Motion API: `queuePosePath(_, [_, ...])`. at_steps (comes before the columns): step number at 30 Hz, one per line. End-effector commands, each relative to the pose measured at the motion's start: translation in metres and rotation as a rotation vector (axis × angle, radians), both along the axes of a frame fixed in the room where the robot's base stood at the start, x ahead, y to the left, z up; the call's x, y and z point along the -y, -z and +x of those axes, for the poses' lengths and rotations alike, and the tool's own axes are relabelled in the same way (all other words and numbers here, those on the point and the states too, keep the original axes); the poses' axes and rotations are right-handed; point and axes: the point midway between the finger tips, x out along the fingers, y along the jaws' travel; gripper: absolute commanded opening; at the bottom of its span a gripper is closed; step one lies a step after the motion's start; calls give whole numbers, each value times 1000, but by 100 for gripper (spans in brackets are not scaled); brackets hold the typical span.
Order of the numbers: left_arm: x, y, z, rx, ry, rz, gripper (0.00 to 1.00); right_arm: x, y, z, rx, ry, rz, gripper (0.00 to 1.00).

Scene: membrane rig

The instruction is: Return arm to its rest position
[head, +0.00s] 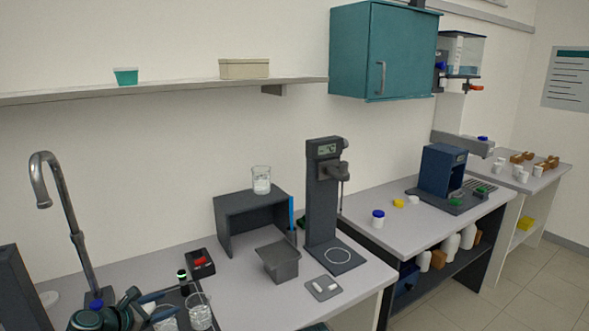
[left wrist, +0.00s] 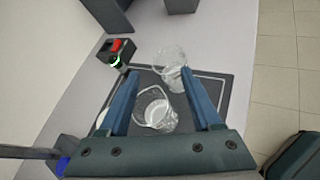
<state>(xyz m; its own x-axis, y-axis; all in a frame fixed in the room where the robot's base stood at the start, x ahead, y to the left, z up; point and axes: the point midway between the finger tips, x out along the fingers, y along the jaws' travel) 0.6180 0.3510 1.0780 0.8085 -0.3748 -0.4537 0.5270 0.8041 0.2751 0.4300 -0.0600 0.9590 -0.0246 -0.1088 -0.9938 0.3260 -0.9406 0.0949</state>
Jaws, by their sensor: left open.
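My left gripper (head: 150,308) is low at the left of the head view, above the dark mat by the sink tap. In the left wrist view its two blue fingers (left wrist: 158,98) are spread apart with nothing held between them. A glass beaker (left wrist: 155,110) stands on the mat below and between the fingers. A second glass beaker (left wrist: 171,66) stands just beyond it; a beaker also shows beside the gripper in the head view (head: 199,312). I cannot tell whether a finger touches either beaker. My right gripper is not in view.
A black box with a red switch (head: 201,263) sits behind the mat (left wrist: 215,92). The tall tap (head: 75,225) rises close on the left. A grey bin (head: 279,262), a dark shelf stand (head: 228,222) and a dark column device (head: 322,205) stand to the right. Bench front is clear.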

Motion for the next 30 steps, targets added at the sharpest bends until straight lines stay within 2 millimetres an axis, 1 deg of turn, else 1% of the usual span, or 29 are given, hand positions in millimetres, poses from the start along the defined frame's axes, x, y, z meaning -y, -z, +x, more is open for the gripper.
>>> queuePosePath(1, [18,10,-1,-7,58,48,65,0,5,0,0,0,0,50])
queuePosePath(5, [65,36,-6,-23,246,217,65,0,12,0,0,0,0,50])
queuePosePath(6, [83,46,-10,-28,321,280,65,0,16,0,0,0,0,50])
queuePosePath(8, [112,64,-17,-30,457,390,65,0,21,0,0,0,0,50])
queuePosePath(9, [133,77,-25,-29,561,470,65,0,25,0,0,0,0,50])
queuePosePath(11, [164,96,-39,-23,733,597,65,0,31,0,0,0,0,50])
queuePosePath(12, [182,108,-49,-16,851,680,65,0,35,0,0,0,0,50])
queuePosePath(14, [207,126,-65,-1,1028,797,65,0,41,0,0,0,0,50])
queuePosePath(15, [221,136,-77,12,1148,874,65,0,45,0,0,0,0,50])
queuePosePath(16, [231,144,-85,23,1238,928,65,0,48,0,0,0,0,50])
queuePosePath(18, [250,160,-106,51,1451,1048,65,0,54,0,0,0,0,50])
queuePosePath(21, [270,178,-134,95,1744,1197,65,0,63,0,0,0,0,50])
queuePosePath(24, [282,189,-157,136,2000,1311,65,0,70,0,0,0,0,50])
queuePosePath(27, [288,195,-173,166,2201,1387,65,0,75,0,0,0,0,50])
queuePosePath(30, [291,197,-183,186,2336,1431,65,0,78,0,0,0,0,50])
